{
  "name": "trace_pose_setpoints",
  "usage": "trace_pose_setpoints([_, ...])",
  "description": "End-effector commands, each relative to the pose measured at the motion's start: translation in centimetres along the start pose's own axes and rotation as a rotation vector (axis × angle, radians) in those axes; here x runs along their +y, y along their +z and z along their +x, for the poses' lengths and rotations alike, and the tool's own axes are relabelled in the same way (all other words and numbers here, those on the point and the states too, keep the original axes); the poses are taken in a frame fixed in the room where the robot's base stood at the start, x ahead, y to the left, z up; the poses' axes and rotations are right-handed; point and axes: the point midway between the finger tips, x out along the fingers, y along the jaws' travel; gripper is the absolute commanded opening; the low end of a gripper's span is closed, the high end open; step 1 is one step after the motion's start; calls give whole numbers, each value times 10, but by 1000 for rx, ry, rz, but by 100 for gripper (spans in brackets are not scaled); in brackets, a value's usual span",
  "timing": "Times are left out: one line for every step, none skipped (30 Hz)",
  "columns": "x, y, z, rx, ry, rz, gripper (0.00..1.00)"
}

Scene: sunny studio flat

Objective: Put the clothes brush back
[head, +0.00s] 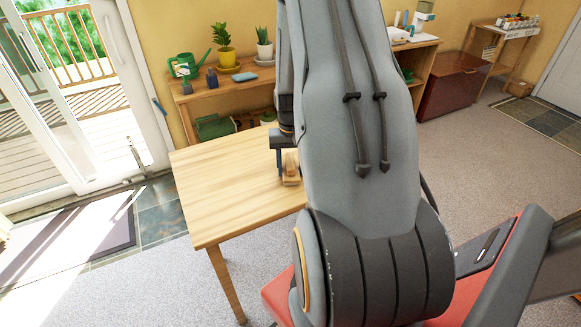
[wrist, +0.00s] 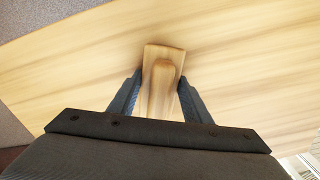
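The clothes brush (head: 291,170) is a small light wooden block with a raised rounded grip. In the head view it is at the right part of the wooden table (head: 225,185), just below my gripper (head: 285,150). In the wrist view the brush (wrist: 162,75) lies between the two dark fingers of my gripper (wrist: 161,92), which press against its sides. Its far end sticks out past the fingertips. Its underside is hidden, and I cannot tell whether it touches the tabletop. My arm hides the table's right side in the head view.
The tabletop's left part is bare. Behind it, a wooden shelf (head: 205,92) holds a green watering can (head: 184,66), potted plants (head: 223,37) and small items. A reddish-brown chest (head: 452,86) stands at the back right. Carpet is open at right.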

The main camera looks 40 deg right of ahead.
Motion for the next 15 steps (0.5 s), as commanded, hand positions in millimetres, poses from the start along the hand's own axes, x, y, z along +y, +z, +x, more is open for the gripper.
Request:
trace_pose_setpoints([0, 0, 0, 0, 0, 0, 53])
trace_pose_setpoints([0, 0, 0, 0, 0, 0, 58])
trace_pose_setpoints([0, 0, 0, 0, 0, 0, 62])
trace_pose_setpoints([0, 0, 0, 0, 0, 0, 62])
trace_pose_setpoints([0, 0, 0, 0, 0, 0, 62])
trace_pose_setpoints([0, 0, 0, 0, 0, 0, 62])
trace_pose_setpoints([0, 0, 0, 0, 0, 0, 62])
trace_pose_setpoints([0, 0, 0, 0, 0, 0, 62])
trace_pose_setpoints([0, 0, 0, 0, 0, 0, 62])
trace_pose_setpoints([0, 0, 0, 0, 0, 0, 62])
trace_pose_setpoints([0, 0, 0, 0, 0, 0, 62])
trace_pose_setpoints([0, 0, -2, 0, 0, 0, 62])
trace_pose_setpoints([0, 0, -3, 0, 0, 0, 62])
trace_pose_setpoints([0, 0, -5, 1, 0, 0, 62])
trace_pose_setpoints([0, 0, -7, 2, 0, 0, 62])
